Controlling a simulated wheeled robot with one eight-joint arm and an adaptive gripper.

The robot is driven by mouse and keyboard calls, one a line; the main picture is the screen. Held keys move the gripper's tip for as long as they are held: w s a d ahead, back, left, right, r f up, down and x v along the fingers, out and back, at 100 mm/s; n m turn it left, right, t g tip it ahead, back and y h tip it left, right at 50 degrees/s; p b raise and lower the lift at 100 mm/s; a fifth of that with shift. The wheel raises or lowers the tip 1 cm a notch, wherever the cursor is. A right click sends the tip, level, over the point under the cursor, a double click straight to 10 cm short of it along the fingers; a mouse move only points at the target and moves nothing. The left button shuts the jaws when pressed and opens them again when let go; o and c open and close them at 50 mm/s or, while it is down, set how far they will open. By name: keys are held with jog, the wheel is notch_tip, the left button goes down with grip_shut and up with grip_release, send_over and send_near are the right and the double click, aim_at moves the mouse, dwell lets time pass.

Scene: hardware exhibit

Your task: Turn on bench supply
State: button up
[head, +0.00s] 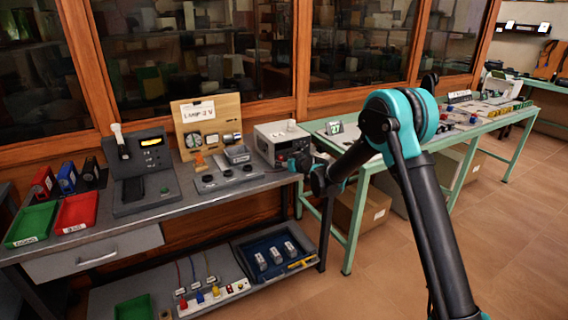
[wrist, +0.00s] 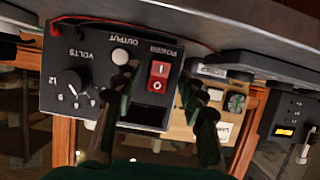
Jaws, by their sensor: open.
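The bench supply (head: 275,134) is a grey box at the right end of the grey bench in the head view. The wrist view shows the dark front panel of the bench supply (wrist: 62,85) upside down, with a VOLTS knob (wrist: 73,84), a round OUTPUT button (wrist: 120,56) and a red POWER rocker (wrist: 158,76) marked I and 0. A small display (wrist: 147,114) on the panel is dark. My gripper (wrist: 157,80) is open, its fingers apart on either side of the rocker in the picture; I cannot tell whether it touches the panel. In the head view my gripper (head: 299,164) is at the supply's front.
A dark panel with knobs (head: 226,177) and a wooden board (head: 207,115) with meters stand left of the supply. A grey device (head: 139,170) with a lit display, a red tray (head: 77,212) and a green tray (head: 32,224) are farther left. A green-framed table (head: 349,170) stands at right.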

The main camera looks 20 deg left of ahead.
jog(key=shift+w+a+f, duration=0.15)
jog(key=shift+w+a, duration=0.1)
jog(key=shift+a, duration=0.05)
grip_shut()
jog(key=shift+f, duration=0.1)
jog(key=shift+a+f+t+y, duration=0.1)
jog(key=shift+f+t+y, duration=0.2)
jog(key=shift+t+y, duration=0.6)
jog(key=shift+f+y, duration=0.1)
jog(key=shift+y, duration=0.4)
